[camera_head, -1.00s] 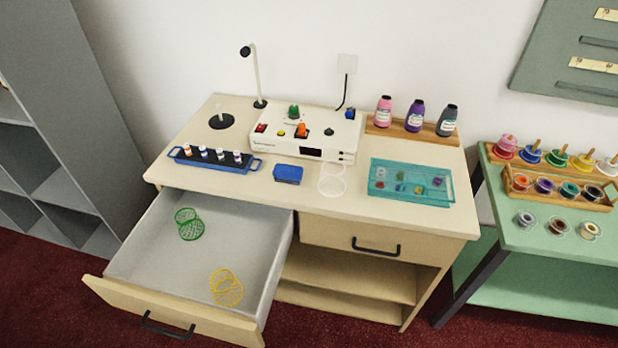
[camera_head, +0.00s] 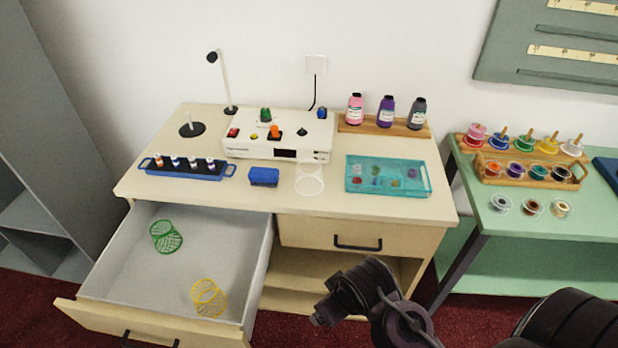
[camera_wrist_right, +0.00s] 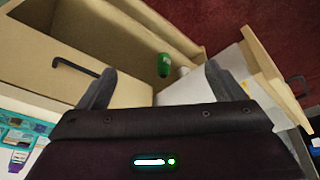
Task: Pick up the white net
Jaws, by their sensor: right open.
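The white net (camera_head: 310,179) is a thin, pale mesh cylinder on the desk top, in front of the white device and between the blue block and the teal tray. My right arm comes in from the lower right in the head view, with its hand low in front of the desk, below the net and apart from it. In the wrist view my right gripper (camera_wrist_right: 160,85) has its two fingers spread with nothing held between them. The net cannot be made out in the wrist view. My left gripper is out of view.
An open drawer (camera_head: 190,220) holds a green net (camera_head: 166,237) and a yellow net (camera_head: 208,297). Near the white net are the white device (camera_head: 278,135), a blue block (camera_head: 264,177) and a teal tray (camera_head: 425,178). Bottles (camera_head: 387,112) stand behind.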

